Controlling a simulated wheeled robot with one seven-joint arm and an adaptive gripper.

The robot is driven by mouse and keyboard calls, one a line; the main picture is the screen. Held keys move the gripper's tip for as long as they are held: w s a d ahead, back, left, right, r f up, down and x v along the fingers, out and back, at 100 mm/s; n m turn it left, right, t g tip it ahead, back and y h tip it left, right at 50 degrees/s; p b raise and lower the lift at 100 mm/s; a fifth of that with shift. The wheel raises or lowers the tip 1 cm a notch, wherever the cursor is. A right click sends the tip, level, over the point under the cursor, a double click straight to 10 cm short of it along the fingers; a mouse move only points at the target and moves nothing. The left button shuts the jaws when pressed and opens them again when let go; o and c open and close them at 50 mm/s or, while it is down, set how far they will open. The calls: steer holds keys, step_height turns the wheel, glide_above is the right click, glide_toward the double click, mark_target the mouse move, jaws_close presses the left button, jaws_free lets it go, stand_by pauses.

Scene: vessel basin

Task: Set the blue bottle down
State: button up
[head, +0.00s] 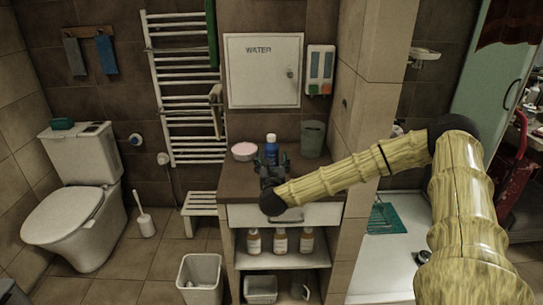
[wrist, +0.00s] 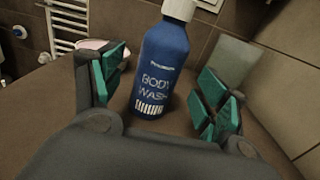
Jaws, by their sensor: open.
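The blue bottle (head: 271,149) with a white cap stands upright on the brown cabinet top (head: 232,181). In the wrist view the blue bottle (wrist: 160,70) is labelled "BODY WASH" and its base rests on the brown surface. My gripper (head: 270,168) is in front of the bottle in the head view and hides its lower part. In the wrist view my gripper (wrist: 158,95) is open, with its green-padded fingers on either side of the bottle. Gaps show between the bottle and both fingers.
A pink-and-white round dish (head: 244,151) stands left of the bottle, and a grey-green cup (head: 313,138) stands to the right. The tiled wall is close behind. A shelf below holds several small bottles (head: 280,241).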

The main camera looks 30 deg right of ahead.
mark_target(272, 159)
steer(key=shift+f+p+x, duration=0.15)
steer(key=shift+p+x, duration=0.2)
steer(key=shift+x, duration=0.75)
steer(key=shift+f+p+x, duration=0.15)
steer(key=shift+p+x, duration=0.15)
steer(key=shift+x, duration=0.85)
steer(key=shift+c, duration=0.3)
steer(key=c, duration=1.3)
